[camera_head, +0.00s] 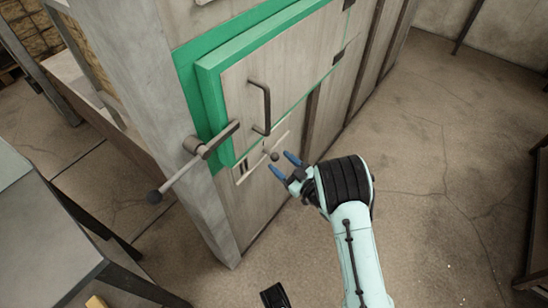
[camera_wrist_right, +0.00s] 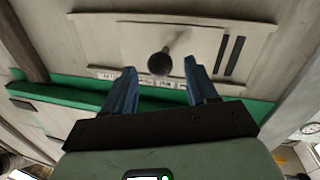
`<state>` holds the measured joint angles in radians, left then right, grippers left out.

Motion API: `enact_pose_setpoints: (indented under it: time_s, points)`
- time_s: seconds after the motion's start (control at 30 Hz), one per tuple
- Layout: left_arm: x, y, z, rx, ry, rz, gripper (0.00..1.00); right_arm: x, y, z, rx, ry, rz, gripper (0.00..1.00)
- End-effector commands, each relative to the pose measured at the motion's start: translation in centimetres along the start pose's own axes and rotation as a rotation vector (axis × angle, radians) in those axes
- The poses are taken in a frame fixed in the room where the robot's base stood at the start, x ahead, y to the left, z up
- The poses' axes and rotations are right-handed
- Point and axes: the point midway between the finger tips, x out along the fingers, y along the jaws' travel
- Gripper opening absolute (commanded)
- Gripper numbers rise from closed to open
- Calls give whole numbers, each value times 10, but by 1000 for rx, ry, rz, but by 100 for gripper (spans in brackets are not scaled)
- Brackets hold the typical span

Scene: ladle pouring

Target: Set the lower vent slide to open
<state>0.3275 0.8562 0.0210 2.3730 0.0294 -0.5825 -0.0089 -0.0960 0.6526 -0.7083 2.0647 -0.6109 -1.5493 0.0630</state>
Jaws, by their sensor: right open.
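The lower vent slide is a pale plate in a frame low on the wall, below the green-edged door, with a round dark knob (camera_head: 275,156). In the right wrist view the knob (camera_wrist_right: 159,64) stands out from the plate, and two dark slots (camera_wrist_right: 229,55) show to its right. In the head view the slots (camera_head: 242,168) are left of the knob. My right gripper (camera_head: 284,165) is open, its blue fingers pointing at the knob. In the wrist view the knob appears between the fingertips; contact cannot be told.
The green-framed door (camera_head: 226,90) has a handle (camera_head: 265,108) and a long latch lever (camera_head: 190,165) sticking out at left. A grey table (camera_head: 45,240) stands at lower left.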

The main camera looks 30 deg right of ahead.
Motion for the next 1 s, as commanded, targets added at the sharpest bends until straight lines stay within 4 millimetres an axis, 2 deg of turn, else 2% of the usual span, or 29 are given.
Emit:
enact_pose_setpoints:
  time_s: [0.1, 0.23, 0.6, 0.63, 0.8, 1.0]
  points:
    - [6, -6, 6, -6, -20, -10, 43, 20, -1, 1, -1, 1, -2, 58]
    - [8, -9, 11, -9, -35, -17, 43, 33, -1, 1, 0, 0, -1, 58]
    - [9, -11, 14, -12, -43, -20, 43, 39, 0, 0, 1, -1, 1, 58]
    - [9, -11, 14, -12, -43, -20, 43, 39, 0, 0, 1, -1, 1, 55]
    - [9, -11, 14, -11, -43, -20, 43, 39, 0, 0, 1, -1, 0, 0]
    - [10, -11, 14, -12, -44, -20, 43, 39, 2, 1, 1, -1, 1, 0]
